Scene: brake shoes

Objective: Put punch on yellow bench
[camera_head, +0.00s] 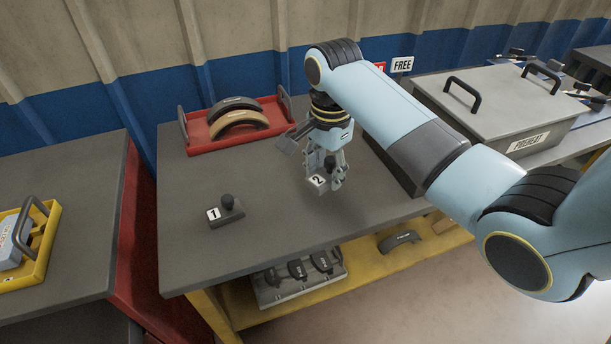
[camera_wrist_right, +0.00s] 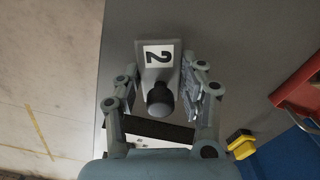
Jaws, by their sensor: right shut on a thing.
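A punch with a "2" label (camera_head: 317,182) is in my right gripper (camera_head: 331,172), whose fingers are shut around its black knob. In the right wrist view the same punch (camera_wrist_right: 159,58) sits between the two fingers, label facing the camera, knob (camera_wrist_right: 160,98) nearest. The punch is over the grey top of the yellow-framed bench (camera_head: 272,220); I cannot tell for sure whether it touches the top. A second punch with a "1" label (camera_head: 227,210) stands upright on the same top, to the left. My left gripper is out of view.
A red tray (camera_head: 200,148) with brake shoes (camera_head: 238,120) stands at the back of the bench. A grey "PREHEAT" box (camera_head: 490,105) is at the right. A lower yellow shelf (camera_head: 365,265) holds more shoes. A yellow tray (camera_head: 45,245) is on the left table. The bench's front middle is clear.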

